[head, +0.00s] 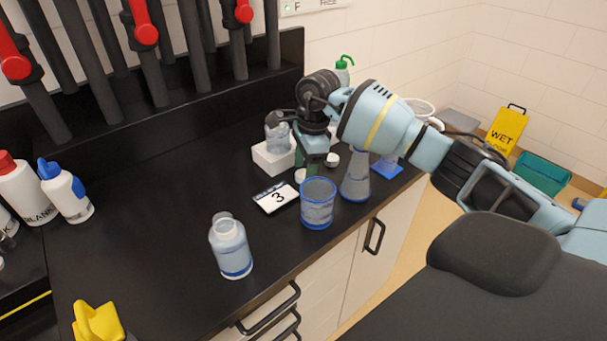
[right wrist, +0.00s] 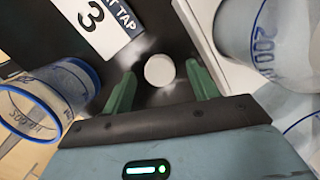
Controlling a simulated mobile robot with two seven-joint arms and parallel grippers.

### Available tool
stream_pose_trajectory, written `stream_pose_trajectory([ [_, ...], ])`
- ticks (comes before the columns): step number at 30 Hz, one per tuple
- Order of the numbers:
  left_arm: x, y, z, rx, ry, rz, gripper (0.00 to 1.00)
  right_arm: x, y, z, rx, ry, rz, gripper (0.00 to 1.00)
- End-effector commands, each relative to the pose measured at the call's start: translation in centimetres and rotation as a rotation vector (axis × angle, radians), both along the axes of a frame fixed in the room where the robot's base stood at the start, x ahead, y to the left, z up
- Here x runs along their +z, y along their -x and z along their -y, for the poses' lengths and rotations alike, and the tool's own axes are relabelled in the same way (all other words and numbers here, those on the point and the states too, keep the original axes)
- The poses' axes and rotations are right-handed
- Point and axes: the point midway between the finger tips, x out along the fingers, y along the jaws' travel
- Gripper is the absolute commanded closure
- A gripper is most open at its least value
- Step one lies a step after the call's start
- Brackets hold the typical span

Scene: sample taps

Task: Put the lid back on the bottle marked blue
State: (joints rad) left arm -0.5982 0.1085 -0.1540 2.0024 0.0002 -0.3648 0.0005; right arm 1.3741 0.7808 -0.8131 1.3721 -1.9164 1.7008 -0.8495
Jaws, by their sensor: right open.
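An open clear bottle (head: 230,250) with a blue band near its base stands upright on the black counter, without a lid. A small round white lid (head: 300,175) lies on the counter beside the number card; a second white disc (head: 332,159) lies farther right. My right gripper (head: 308,168) is open above the counter, pointing down. In the right wrist view, a white lid (right wrist: 159,70) shows between the green fingertips of the right gripper (right wrist: 161,74), with gaps on both sides. Another clear bottle (head: 277,138) sits in a white tray. My left gripper is not in view.
A blue-rimmed beaker (head: 318,205) and a conical flask (head: 355,178) stand near the counter's front edge. A card marked 3 (head: 275,197) lies beside the white tray (head: 272,163). Wash bottles (head: 66,193) stand at left. The counter around the open bottle is clear.

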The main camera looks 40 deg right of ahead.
Motion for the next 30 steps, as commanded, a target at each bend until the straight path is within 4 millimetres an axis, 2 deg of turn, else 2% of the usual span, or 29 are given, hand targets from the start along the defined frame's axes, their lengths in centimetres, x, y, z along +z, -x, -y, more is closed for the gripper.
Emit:
stream_pose_trajectory([
  [3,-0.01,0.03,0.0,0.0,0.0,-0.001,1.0,-0.55,-0.02,-0.1,0.0,-0.001,0.0,0.41],
  [13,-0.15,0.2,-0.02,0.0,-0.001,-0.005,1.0,-0.56,-0.02,-0.09,0.0,-0.001,0.0,0.42],
  [23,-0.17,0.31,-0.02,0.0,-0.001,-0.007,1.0,-0.54,-0.02,-0.08,0.0,0.0,0.0,0.85],
  [24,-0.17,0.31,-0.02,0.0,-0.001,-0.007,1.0,-0.54,-0.02,-0.08,0.0,0.0,0.0,0.88],
  [30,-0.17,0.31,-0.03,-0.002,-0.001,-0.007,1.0,-0.46,-0.02,-0.08,0.0,-0.001,0.0,0.88],
])
